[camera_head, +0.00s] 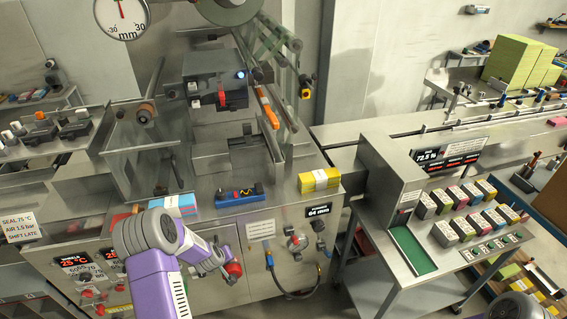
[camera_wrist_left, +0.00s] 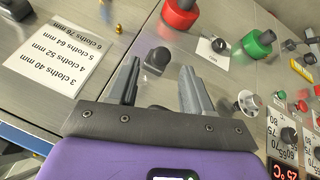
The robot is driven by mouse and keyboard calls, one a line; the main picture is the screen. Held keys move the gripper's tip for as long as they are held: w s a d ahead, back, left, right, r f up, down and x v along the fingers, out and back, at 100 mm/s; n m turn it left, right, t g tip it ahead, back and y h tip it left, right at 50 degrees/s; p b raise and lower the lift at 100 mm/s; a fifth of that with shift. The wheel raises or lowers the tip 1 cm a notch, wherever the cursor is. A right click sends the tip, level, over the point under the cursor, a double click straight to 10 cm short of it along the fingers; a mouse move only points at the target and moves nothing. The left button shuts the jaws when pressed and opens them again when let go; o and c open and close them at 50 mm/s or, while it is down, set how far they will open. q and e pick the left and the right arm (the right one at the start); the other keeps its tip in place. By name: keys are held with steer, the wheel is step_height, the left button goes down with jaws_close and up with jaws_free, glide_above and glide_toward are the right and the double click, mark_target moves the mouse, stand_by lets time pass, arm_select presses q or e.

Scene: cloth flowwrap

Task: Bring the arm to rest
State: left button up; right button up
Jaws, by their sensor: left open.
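My left arm (camera_head: 160,275) is purple and grey and reaches up from the bottom of the head view, in front of the machine's steel front panel (camera_head: 262,255). In the left wrist view my left gripper (camera_wrist_left: 160,78) has its two grey fingers apart with nothing held between them. A black knob (camera_wrist_left: 156,58) on the panel shows beyond the gap; I cannot tell how far off it is. In the head view the fingertips are not clear.
A red knob (camera_head: 233,269) shows beside my left arm. A side table with a green tray (camera_head: 412,250) and packs stands right.

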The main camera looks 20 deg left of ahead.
arm_select(q)
steer(key=s+d+f+m+g+h, duration=0.1)
steer(key=s+d+f+m+h, duration=0.15)
steer(key=d, duration=0.65)
steer(key=s+d+f+m+g+h, duration=0.15)
steer(key=s+d, duration=0.25)
steer(key=d, duration=0.5)
steer(key=s+d+f+m+g+h, duration=0.1)
steer(key=s+d+m+g+h, duration=0.15)
steer(key=s+d, duration=1.05)
steer(key=shift+m+y, duration=0.25)
steer(key=shift+m, duration=0.2)
steer(key=b+x, duration=0.5)
steer(key=shift+s+a, duration=0.1)
steer(key=shift+a, duration=0.05)
